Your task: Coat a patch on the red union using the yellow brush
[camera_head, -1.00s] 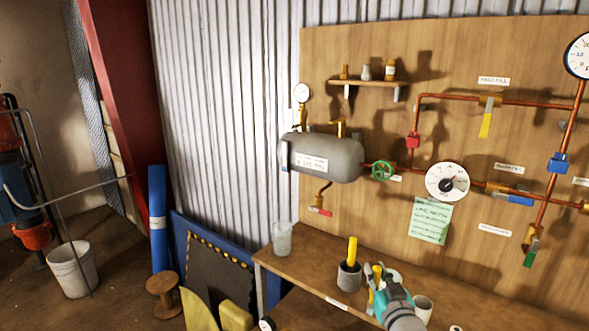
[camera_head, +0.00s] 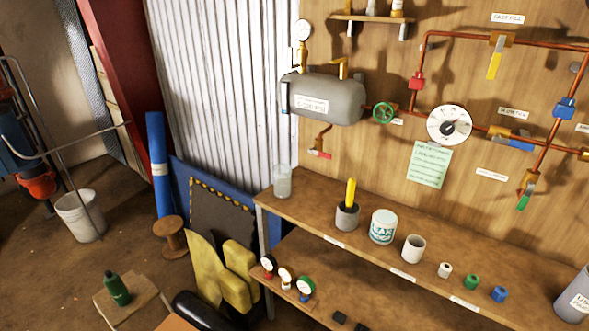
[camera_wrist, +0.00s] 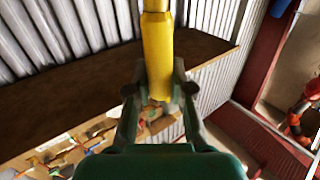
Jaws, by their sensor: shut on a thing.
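The red union (camera_head: 416,82) sits on the copper pipe on the wooden panel, to the right of the grey tank. In the wrist view my gripper (camera_wrist: 161,92) is shut on a yellow handle, which I take for the yellow brush (camera_wrist: 158,48). My gripper is not in the head view. A second yellow-handled thing (camera_head: 350,192) stands in a dark grey cup (camera_head: 347,218) on the bench. A white tin with teal lettering (camera_head: 383,227) stands beside that cup.
The bench (camera_head: 320,222) also holds a glass (camera_head: 282,182), a white cup (camera_head: 413,249) and small white, green and blue fittings. The grey tank (camera_head: 330,100), green handwheel (camera_head: 383,113) and white dial (camera_head: 449,125) project from the panel. Copper pipes frame the red union.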

